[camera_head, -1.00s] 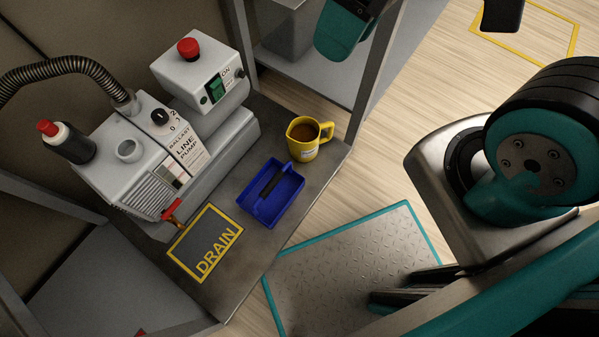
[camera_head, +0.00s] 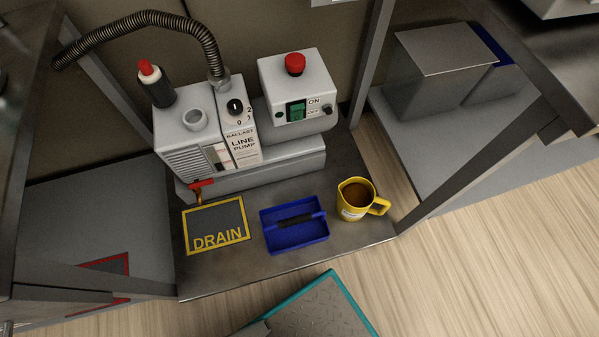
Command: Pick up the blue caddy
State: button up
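The blue caddy (camera_head: 295,236) is a shallow open tray with a dark bar handle (camera_head: 296,220) across its middle. It sits upright on the grey metal shelf (camera_head: 225,280), near the front edge. It lies between the yellow-framed DRAIN plate on its left and a yellow mug on its right. Nothing covers it and it looks empty. My gripper is not in view now.
The yellow mug (camera_head: 352,212) of brown liquid stands close to the caddy's right. The DRAIN plate (camera_head: 216,225) is to the left. The line pump (camera_head: 240,145) with a red tap (camera_head: 201,184) stands behind. Frame posts (camera_head: 480,160) flank the shelf. A teal-edged floor plate (camera_head: 315,312) lies in front.

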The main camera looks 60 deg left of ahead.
aim_at(297, 223)
jog(key=k, duration=0.9)
jog(key=u, duration=1.8)
